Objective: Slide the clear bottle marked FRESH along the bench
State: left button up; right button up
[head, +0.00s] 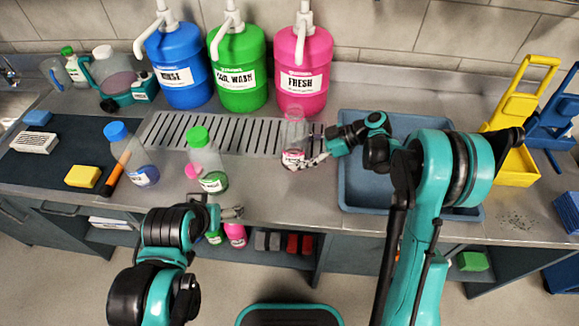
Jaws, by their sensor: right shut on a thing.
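A clear bottle (294,134) with a little pink liquid and a white label stands upright on the bench, below the pink FRESH jug (303,75). The label's words are too small to read. My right gripper (305,162) reaches it from the right and is shut on its lower part. My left gripper (236,212) is low, in front of the bench edge, near the green-capped bottle, and holds nothing I can see. Its finger gap is too small to judge.
A slotted drain grate (205,133) lies behind and left of the bottle. A green-capped bottle (206,160) and a blue-capped bottle (135,160) stand to the left. A blue-grey tray (358,198) is close on the right. Bench (270,196) in front of the bottle is clear.

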jog(key=shift+w, duration=0.15)
dwell(0.3)
jog(key=shift+w+d, duration=0.15)
jog(key=shift+w, duration=1.15)
jog(key=shift+w+d, duration=0.15)
jog(key=shift+w, duration=1.15)
jog(key=shift+w+d, duration=0.2)
jog(key=shift+w, duration=2)
jog(key=o, duration=1.1)
jog(key=shift+c, duration=0.2)
jog(key=v, duration=1.2)
